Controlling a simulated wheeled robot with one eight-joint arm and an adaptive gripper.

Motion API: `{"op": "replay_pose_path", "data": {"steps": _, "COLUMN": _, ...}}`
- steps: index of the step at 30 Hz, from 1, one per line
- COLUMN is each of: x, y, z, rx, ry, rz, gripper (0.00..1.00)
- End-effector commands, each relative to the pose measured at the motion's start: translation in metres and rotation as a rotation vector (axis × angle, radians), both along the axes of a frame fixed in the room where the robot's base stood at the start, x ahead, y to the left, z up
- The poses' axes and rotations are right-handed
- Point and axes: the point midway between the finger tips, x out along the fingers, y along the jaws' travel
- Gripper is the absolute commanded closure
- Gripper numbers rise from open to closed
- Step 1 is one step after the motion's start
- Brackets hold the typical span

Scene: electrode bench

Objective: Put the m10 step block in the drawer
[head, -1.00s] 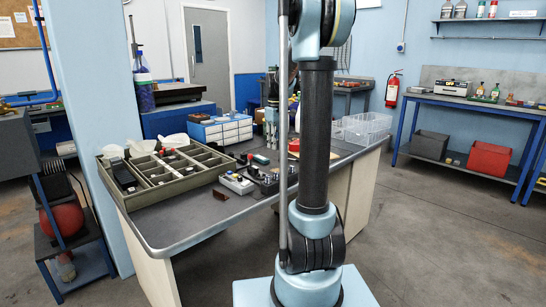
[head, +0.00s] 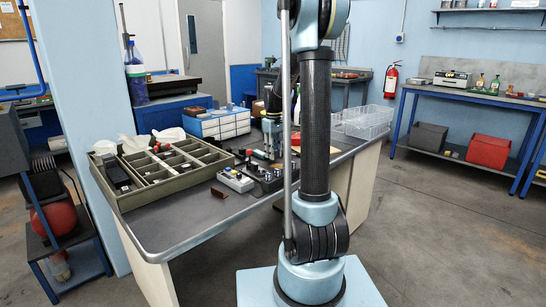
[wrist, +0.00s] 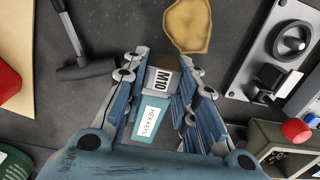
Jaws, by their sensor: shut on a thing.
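The m10 step block (wrist: 159,80) is between the fingers of my gripper (wrist: 160,88) in the wrist view, its white M10 label showing. My gripper is shut on it. A teal piece labelled HEX KEYS (wrist: 152,118) shows between the fingers just below the block; I cannot tell whether it touches the block. In the head view my gripper (head: 271,148) is low over the bench, partly behind my arm, and the block cannot be made out. The blue cabinet with white drawers (head: 222,127) stands left of my gripper; no drawer is clearly open.
A divided tray (head: 172,185) sits on the bench's left. A control box with knobs (head: 236,180) stands by the front edge. Clear bins (head: 362,123) are at the right. In the wrist view a hammer (wrist: 80,68) and a tan patch (wrist: 188,25) lie nearby.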

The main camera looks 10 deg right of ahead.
Motion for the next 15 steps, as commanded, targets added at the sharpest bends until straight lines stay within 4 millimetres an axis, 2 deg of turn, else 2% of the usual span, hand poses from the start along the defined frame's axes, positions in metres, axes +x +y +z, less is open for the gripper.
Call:
{"op": "replay_pose_path", "data": {"steps": 4, "x": 0.000, "y": 0.000, "z": -0.013, "rx": 0.000, "ry": 0.000, "rz": 0.000, "gripper": 1.00}}
{"op": "replay_pose_path", "data": {"steps": 15, "x": 0.000, "y": 0.000, "z": -0.016, "rx": 0.000, "ry": 0.000, "rz": 0.000, "gripper": 1.00}}
